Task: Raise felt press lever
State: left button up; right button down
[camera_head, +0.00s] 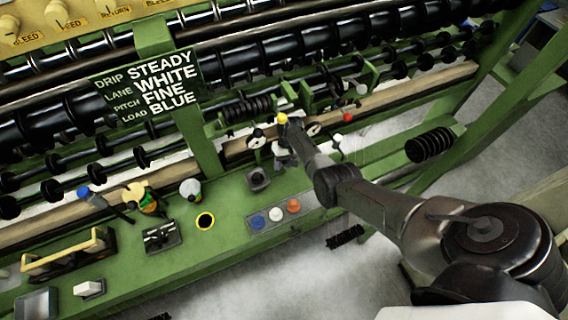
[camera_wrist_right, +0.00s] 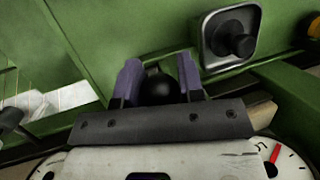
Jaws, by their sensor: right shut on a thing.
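My right gripper (camera_head: 284,154) reaches in from the right over the green machine deck, between two small round dials. In the right wrist view its two purple-grey fingers (camera_wrist_right: 159,82) are shut on a round black knob (camera_wrist_right: 160,86), with one finger on each side. The knob seems to be the end of the felt press lever, but no label for it can be read. The lever's shaft is hidden below the knob and by the gripper. In the head view the gripper hides the knob. My left gripper is not in view.
A black square-framed knob (camera_head: 258,178) sits close by; it also shows in the right wrist view (camera_wrist_right: 236,42). A yellow ball (camera_head: 283,118) and a dial (camera_head: 313,129) are beside the gripper. Blue, white and orange buttons (camera_head: 276,214) sit in front. A green sign (camera_head: 147,87) stands left.

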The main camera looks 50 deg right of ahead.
jog(key=shift+w+r, duration=0.2)
jog(key=shift+w, duration=0.05)
jog(key=c, duration=1.1)
grip_release()
jog(key=o, duration=0.3)
jog(key=shift+w, duration=0.15)
jog(key=shift+o, duration=0.2)
jog(key=shift+s+f, duration=0.1)
jog(key=shift+s, duration=0.1)
